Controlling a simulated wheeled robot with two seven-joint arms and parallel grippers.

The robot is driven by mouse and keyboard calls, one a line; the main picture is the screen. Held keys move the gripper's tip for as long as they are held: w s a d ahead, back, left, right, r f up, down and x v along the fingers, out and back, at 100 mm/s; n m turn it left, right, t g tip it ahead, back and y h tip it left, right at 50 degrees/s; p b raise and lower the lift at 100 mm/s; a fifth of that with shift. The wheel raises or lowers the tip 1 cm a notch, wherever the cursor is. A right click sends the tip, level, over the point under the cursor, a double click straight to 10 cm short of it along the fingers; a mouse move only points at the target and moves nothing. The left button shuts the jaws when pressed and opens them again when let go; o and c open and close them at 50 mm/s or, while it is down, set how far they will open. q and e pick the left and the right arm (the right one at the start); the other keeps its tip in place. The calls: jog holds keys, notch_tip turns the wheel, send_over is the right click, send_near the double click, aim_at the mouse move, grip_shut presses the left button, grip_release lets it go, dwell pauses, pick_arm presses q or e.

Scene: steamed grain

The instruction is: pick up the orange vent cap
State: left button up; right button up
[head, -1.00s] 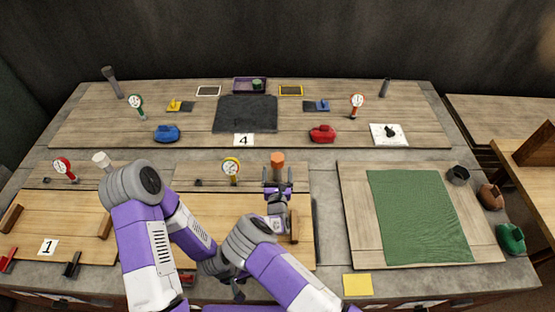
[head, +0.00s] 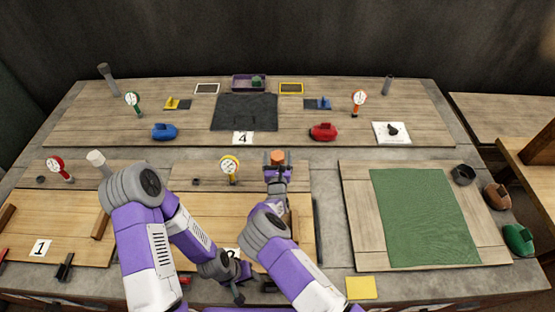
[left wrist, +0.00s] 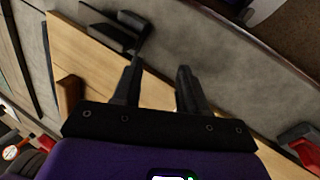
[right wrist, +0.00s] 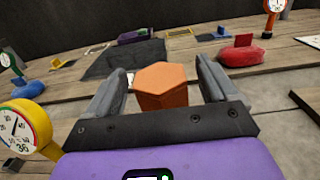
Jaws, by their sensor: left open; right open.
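The orange vent cap (head: 278,156) stands near the middle of the bench, just right of the yellow gauge. In the right wrist view the cap (right wrist: 163,84) is a six-sided orange block between my right gripper's fingers. My right gripper (head: 277,160) is open, with one finger on each side of the cap; contact cannot be told. In the right wrist view my right gripper (right wrist: 160,85) shows a gap beside the cap. My left gripper (head: 238,290) is open and empty at the bench's front edge. It also shows in the left wrist view (left wrist: 158,75).
A yellow gauge (head: 230,169) stands left of the cap. A dark bar (head: 317,228) lies right of my right arm. A green mat (head: 420,215) covers the right board. Blue (head: 164,131) and red (head: 322,132) holders stand farther back. A black clip (left wrist: 120,32) lies near my left gripper.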

aim_at(278, 157)
jog(key=c, duration=1)
jog(key=shift+r, duration=0.1)
jog(key=shift+c, duration=0.2)
pick_arm(q)
notch_tip(278, 157, up, 2)
jog(key=shift+r+p, duration=0.1)
jog(key=shift+p, duration=1)
pick_arm(e)
notch_tip(278, 157, up, 10)
jog(key=shift+f, duration=0.1)
jog(key=s+d+r+m+g+h, duration=0.1)
jog(key=s+d+m+h, duration=0.2)
jog(key=s+d, duration=0.5)
jog(key=s+d+r+m+g+h, duration=0.1)
jog(key=s+d+h, duration=0.4)
jog(key=s, duration=1.2)
jog(key=d+r+m, duration=0.1)
jog(key=d, duration=0.3)
jog(key=shift+d+m+h, duration=0.25)
jog(key=shift+m+h, duration=0.15)
